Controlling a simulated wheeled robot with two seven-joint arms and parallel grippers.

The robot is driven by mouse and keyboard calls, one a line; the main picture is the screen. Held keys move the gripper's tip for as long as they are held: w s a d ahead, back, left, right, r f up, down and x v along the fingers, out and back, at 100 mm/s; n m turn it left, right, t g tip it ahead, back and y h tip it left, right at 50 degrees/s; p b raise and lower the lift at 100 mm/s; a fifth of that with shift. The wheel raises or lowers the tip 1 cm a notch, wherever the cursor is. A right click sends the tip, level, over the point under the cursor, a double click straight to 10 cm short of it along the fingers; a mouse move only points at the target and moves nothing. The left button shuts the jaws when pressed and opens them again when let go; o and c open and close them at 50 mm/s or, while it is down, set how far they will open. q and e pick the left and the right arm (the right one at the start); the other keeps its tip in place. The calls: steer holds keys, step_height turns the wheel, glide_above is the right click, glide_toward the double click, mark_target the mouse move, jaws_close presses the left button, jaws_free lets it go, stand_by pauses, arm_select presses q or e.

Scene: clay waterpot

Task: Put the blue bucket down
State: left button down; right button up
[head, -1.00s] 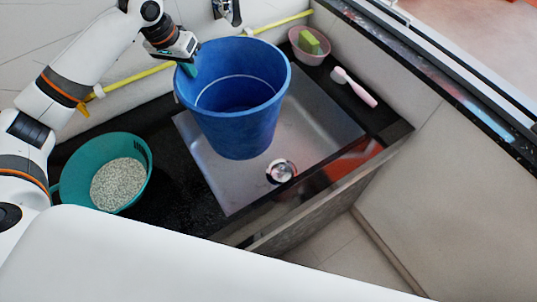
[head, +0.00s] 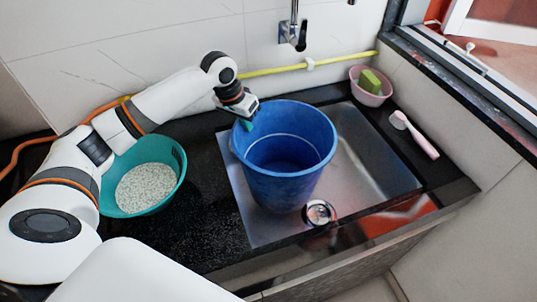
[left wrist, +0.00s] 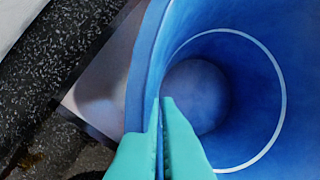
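The blue bucket (head: 285,180) is upright over the sink basin (head: 375,185), its base just left of the drain (head: 319,212). I cannot tell whether its base touches the sink floor. My left gripper (head: 247,122) is at the bucket's left rim. In the left wrist view, the teal fingers (left wrist: 162,125) straddle the bucket wall (left wrist: 148,75), one inside and one outside, and look shut on it. The bucket's inside (left wrist: 240,95) looks empty. My right gripper is not in view.
A teal basket of pale pebbles (head: 173,165) stands left on the black counter (head: 205,220). A pink bowl with a green sponge (head: 370,87) and a pink-handled brush (head: 418,138) lie right. A tap (head: 293,35) and yellow hose (head: 275,71) are behind.

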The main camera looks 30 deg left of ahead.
mark_target(248, 143)
arm_select(q)
step_height(248, 143, down, 8)
steer(key=shift+r, duration=0.1)
stand_by(0.4)
steer(key=c, duration=2.1)
jaws_free()
steer(key=shift+f, duration=0.25)
steer(key=o, duration=0.4)
steer(key=shift+r, duration=0.1)
steer(key=v, duration=1.2)
steer(key=shift+r, duration=0.15)
steer(key=shift+p, duration=0.3)
